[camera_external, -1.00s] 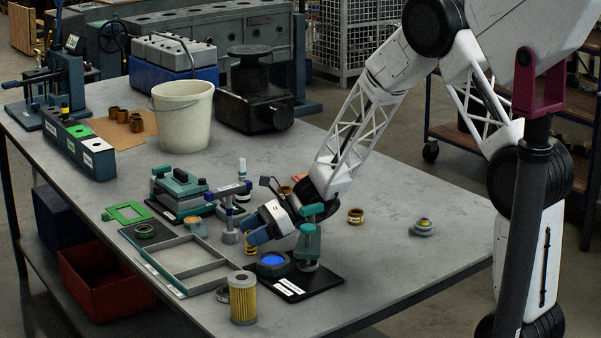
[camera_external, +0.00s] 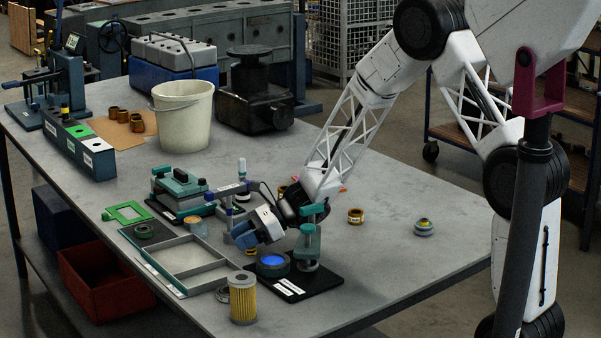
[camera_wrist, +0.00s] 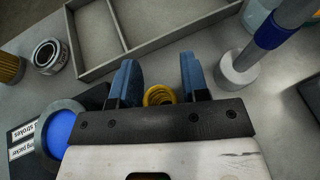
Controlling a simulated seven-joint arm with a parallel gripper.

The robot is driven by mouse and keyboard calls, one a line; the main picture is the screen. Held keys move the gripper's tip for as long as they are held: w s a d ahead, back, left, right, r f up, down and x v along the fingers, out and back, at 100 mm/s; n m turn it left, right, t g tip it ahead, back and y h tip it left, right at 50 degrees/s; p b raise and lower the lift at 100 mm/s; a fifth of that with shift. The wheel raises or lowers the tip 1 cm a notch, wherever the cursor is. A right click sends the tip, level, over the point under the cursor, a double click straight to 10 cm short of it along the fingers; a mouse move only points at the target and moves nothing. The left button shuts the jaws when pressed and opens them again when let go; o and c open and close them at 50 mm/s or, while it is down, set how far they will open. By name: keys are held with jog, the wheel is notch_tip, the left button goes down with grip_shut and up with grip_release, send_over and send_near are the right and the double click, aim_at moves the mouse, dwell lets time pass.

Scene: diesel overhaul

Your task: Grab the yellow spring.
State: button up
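The yellow spring (camera_wrist: 158,96) stands on the table and shows in the wrist view between the two blue fingers of my gripper (camera_wrist: 158,72). The fingers are apart, with clear gaps on both sides of the spring. My gripper's edge hides the near part of the spring. In the external view my gripper (camera_external: 243,236) is tilted low over the table, and only a small bit of the spring (camera_external: 250,252) shows beneath it.
A grey divided tray (camera_external: 190,258) lies left of my gripper. A black-based fixture with a blue disc (camera_external: 272,261) and a teal post (camera_external: 308,243) stands close right. A yellow filter (camera_external: 243,300) is in front. A grey post with a blue collar (camera_wrist: 238,72) stands nearby.

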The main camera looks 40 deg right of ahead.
jog(key=c, duration=0.6)
jog(key=shift+r, duration=0.1)
notch_tip(320, 180, up, 10)
dwell(0.4)
dwell(0.5)
